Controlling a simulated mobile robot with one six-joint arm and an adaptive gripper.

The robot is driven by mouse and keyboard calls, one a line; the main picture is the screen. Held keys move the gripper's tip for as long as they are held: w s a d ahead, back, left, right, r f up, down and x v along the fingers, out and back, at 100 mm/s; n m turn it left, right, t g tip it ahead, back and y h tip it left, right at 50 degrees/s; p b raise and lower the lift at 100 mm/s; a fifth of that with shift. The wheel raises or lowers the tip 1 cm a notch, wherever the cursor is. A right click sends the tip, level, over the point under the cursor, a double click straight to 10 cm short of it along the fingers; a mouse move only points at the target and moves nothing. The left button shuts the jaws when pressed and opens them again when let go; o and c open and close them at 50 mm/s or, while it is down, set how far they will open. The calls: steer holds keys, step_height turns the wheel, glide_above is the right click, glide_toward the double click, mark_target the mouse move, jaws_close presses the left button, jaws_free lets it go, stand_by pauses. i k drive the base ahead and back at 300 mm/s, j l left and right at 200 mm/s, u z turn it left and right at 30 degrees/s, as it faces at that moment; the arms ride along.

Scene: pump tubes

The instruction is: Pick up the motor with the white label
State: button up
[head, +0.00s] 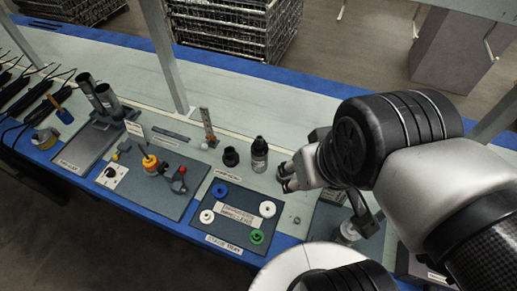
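A dark upright cylinder with a narrower black top and a pale label band (259,156) stands on the bench just left of my gripper; it looks like the motor with the white label. A shorter plain black piece (231,157) stands beside it on the left. My gripper (283,178) points left, close to the labelled cylinder on its right and apparently apart from it. The fingers are small and seen edge-on, so their opening is unclear. Nothing is clearly seen between them.
A dark mat (235,235) holds blue, white and green rings. Left of it, a panel (130,195) carries an orange-yellow fitting (151,166). Two dark tubes (97,95) stand further left. A grey post (168,60) rises behind. The bench behind the cylinder is mostly clear.

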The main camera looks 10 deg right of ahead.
mark_target(260, 154)
steer(key=i+j+z, duration=0.1)
steer(key=j, duration=0.45)
steer(key=i+j+z, duration=0.1)
steer(key=j, duration=0.45)
steer(key=i+j, duration=0.15)
steer(key=j, duration=0.4)
steer(key=z, duration=0.05)
